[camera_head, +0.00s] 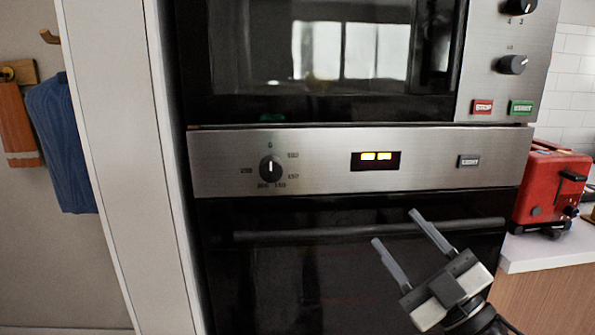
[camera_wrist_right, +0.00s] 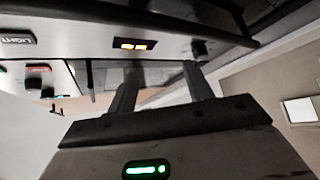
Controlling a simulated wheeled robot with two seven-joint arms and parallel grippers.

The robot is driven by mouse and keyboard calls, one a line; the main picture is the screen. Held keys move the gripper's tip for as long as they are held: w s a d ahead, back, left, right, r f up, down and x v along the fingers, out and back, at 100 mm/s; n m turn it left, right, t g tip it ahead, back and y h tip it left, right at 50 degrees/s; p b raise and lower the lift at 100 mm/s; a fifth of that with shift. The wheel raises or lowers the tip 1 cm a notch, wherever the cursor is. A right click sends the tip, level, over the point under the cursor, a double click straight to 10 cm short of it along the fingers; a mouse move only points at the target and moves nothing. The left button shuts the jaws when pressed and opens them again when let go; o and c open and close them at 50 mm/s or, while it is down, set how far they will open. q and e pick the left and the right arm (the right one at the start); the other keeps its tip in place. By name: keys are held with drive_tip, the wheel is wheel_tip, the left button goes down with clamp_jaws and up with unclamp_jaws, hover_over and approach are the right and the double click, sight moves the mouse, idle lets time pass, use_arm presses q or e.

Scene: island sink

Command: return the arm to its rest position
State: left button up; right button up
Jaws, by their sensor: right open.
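My right gripper (camera_head: 405,240) is open and empty in the head view, with its two grey fingers pointing up and left in front of the lower oven's dark door (camera_head: 290,275). In the right wrist view its two fingers (camera_wrist_right: 160,85) stand apart with nothing between them. The oven's handle bar (camera_head: 340,232) runs behind the fingertips; I cannot tell whether they touch it. My left gripper is in neither view.
The oven panel has a knob (camera_head: 270,170), a lit display (camera_head: 376,160) and a light button (camera_head: 468,161). A microwave (camera_head: 330,60) sits above. A red toaster (camera_head: 550,190) stands on the white counter (camera_head: 545,252) at right. A pale cabinet side (camera_head: 125,150) is at left.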

drive_tip(key=s+f+m+g+h, duration=0.1)
drive_tip(key=s+f+m+h, duration=0.2)
drive_tip(key=f, duration=0.4)
drive_tip(key=s+d+f+m+g+h+p, duration=0.1)
drive_tip(key=f+m+h, duration=0.3)
drive_tip(key=f, duration=0.2)
drive_tip(key=s+f+m+g+h, duration=0.1)
drive_tip(key=s+f+m+h, duration=0.2)
drive_tip(key=f, duration=0.4)
drive_tip(key=s+a+f+m+g, duration=0.2)
drive_tip(key=s+f+g, duration=0.4)
drive_tip(key=s+f, duration=0.4)
drive_tip(key=shift+s+a+f+m+p, duration=0.2)
drive_tip(key=shift+a+f+m+p, duration=0.2)
drive_tip(key=shift+m, duration=0.4)
drive_tip(key=shift+d, duration=0.1)
